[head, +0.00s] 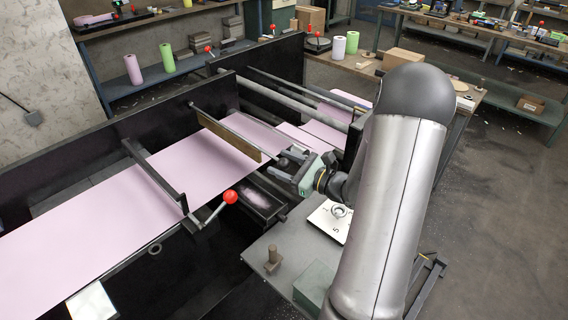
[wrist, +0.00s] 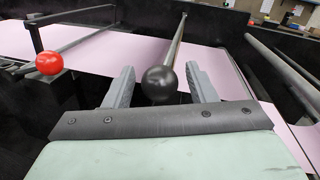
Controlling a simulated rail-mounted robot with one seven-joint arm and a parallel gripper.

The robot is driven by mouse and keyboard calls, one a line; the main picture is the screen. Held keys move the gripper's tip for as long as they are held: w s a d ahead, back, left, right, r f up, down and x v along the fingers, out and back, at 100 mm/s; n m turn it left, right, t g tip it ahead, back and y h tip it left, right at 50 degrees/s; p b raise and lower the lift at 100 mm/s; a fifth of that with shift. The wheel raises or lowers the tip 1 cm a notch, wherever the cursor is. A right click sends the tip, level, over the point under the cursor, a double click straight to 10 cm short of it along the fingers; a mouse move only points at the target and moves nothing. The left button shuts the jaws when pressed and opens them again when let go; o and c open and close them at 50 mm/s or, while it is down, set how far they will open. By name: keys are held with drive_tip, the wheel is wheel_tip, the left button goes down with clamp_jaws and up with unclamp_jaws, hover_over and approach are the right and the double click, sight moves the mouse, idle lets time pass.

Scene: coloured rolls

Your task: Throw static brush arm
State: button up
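A brown brush-like bar (head: 228,137) hangs on a rod above the pink web in the head view. In the wrist view a metal rod (wrist: 176,42) ends in a black ball knob (wrist: 160,85) close to the camera. My gripper (head: 284,165) is at the near edge of the pink web, to the right of the bar. In the wrist view its two grey fingers are apart, one on each side of the black knob, with gaps visible.
A red ball-ended lever (head: 230,197) stands left of my gripper; it also shows in the wrist view (wrist: 49,62). Pink web (head: 125,210) runs between black side walls. A grey bench (head: 290,245) with a metal post lies below my arm.

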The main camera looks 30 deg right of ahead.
clamp_jaws()
drive_tip(key=w+r+p, duration=0.1)
drive_tip(key=r+p, duration=0.3)
drive_tip(key=r, duration=0.5)
drive_tip(key=w+a+r+p, duration=0.1)
drive_tip(key=w+r+p, duration=0.1)
drive_tip(key=r+p, duration=0.3)
wheel_tip(320, 180, up, 4)
drive_tip(key=shift+w+r, duration=0.1)
drive_tip(key=shift+w, duration=0.15)
drive_tip(key=shift+r+p, duration=0.15)
drive_tip(key=shift+p, duration=0.15)
drive_tip(key=shift+o, duration=0.6)
unclamp_jaws()
drive_tip(key=shift+a, duration=0.1)
drive_tip(key=shift+f, duration=0.2)
drive_tip(key=b+v, duration=0.4)
drive_tip(key=v, duration=1.3)
drive_tip(key=shift+s+b, duration=0.2)
drive_tip(key=shift+b, duration=0.15)
